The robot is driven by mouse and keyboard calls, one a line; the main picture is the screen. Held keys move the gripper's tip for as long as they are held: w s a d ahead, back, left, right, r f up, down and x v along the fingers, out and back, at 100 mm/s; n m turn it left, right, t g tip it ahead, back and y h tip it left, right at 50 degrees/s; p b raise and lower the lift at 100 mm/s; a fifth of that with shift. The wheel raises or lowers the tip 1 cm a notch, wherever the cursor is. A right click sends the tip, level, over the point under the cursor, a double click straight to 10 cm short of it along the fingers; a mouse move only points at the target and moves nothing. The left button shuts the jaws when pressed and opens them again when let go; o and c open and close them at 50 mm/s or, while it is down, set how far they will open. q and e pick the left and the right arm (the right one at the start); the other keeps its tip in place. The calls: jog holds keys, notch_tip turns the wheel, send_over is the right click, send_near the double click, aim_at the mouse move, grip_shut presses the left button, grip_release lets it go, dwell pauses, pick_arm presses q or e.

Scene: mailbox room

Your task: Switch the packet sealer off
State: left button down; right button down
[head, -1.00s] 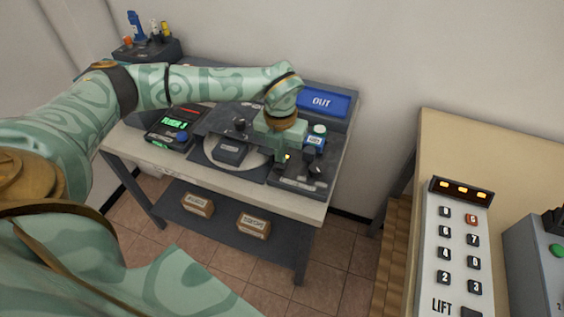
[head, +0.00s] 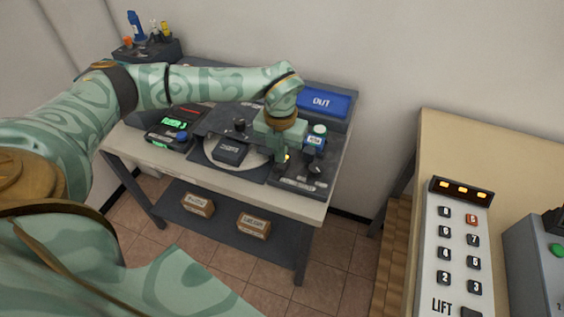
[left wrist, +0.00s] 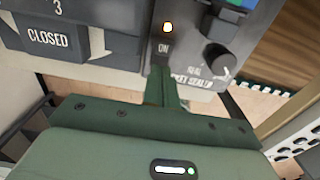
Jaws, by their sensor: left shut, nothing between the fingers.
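The packet sealer (head: 296,183) is the dark panel at the right end of the bench. A black knob (left wrist: 218,57) sits right of the switch. The sealer's label below is partly hidden by my fingers. My left gripper (head: 280,160) is shut and empty, pointing down at the panel. In the left wrist view its fingertips (left wrist: 160,72) are at the lower edge of the switch; I cannot tell whether they touch. My right gripper is not in view.
A round plate with a dark block (head: 229,151) lies left of the sealer. A blue OUT tray (head: 323,102) is behind. A scale with a green display (head: 174,123) stands further left. A LIFT keypad (head: 456,250) is on the table at right.

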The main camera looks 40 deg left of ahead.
aim_at(281, 166)
pick_arm(q)
jog(key=shift+f+b, duration=0.4)
jog(key=shift+f, duration=0.8)
dwell(0.6)
jog(key=shift+r, duration=0.1)
notch_tip(281, 166, up, 7)
jog(key=p, duration=0.6)
dwell(0.4)
